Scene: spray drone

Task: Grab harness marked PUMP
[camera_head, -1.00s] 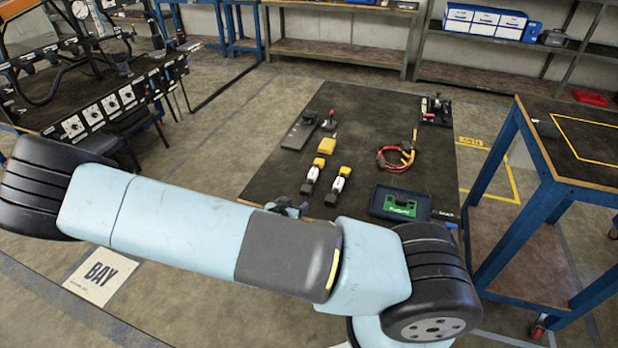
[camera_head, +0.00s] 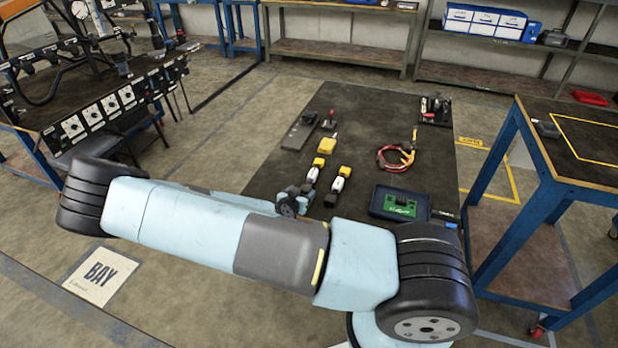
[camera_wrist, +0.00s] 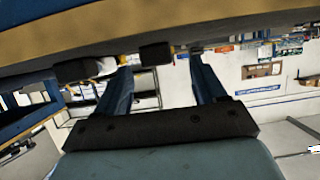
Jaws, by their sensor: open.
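Two connector pieces in yellow, white and black lie side by side on the dark table: a left one (camera_head: 312,175) and a right one (camera_head: 340,184). A coiled red cable with yellow ends (camera_head: 393,158) lies to their right. No PUMP marking is legible, so I cannot tell which is the named harness. My gripper is largely hidden behind my arm in the head view, near the table's front edge. In the wrist view my gripper (camera_wrist: 160,66) is open and empty, its two blue fingers apart. Dark pieces, one partly white (camera_wrist: 88,69), show just beyond the fingers.
The dark table (camera_head: 275,175) also holds a yellow block (camera_head: 326,145), a grey flat plate (camera_head: 298,136), a device with a green screen (camera_head: 400,205) and a black fixture (camera_head: 436,108). A blue-framed bench (camera_head: 530,200) stands close on the right. A panel rack (camera_head: 100,110) stands left.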

